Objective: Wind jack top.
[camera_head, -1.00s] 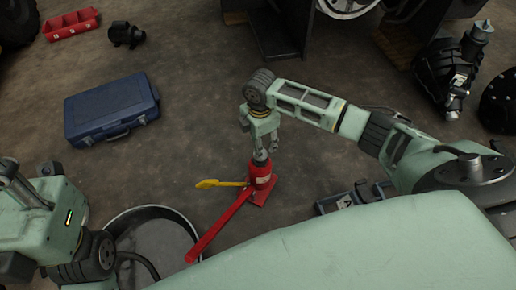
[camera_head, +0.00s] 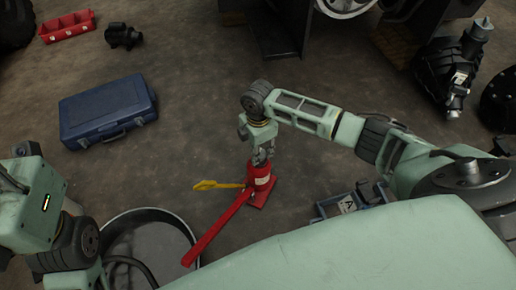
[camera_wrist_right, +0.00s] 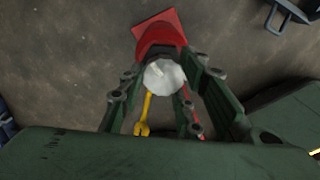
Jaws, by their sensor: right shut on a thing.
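A red bottle jack (camera_head: 260,174) stands upright on the floor on its square base, with a long red handle (camera_head: 215,232) running down and left. Its round grey top (camera_wrist_right: 165,76) shows between the fingers in the right wrist view, above the red body (camera_wrist_right: 160,38). My right gripper (camera_head: 262,155) points down over the jack and is shut on its top. A yellow lever (camera_head: 216,185) sticks out to the left of the jack; it also shows in the right wrist view (camera_wrist_right: 146,113). My left arm is at the left edge, and its fingers are not visible.
A round grey pan (camera_head: 145,215) lies on the floor at lower left. A blue case (camera_head: 108,109) lies at left, with a red tray (camera_head: 67,26) behind it. A dark metal stand (camera_head: 345,202) lies right of the jack.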

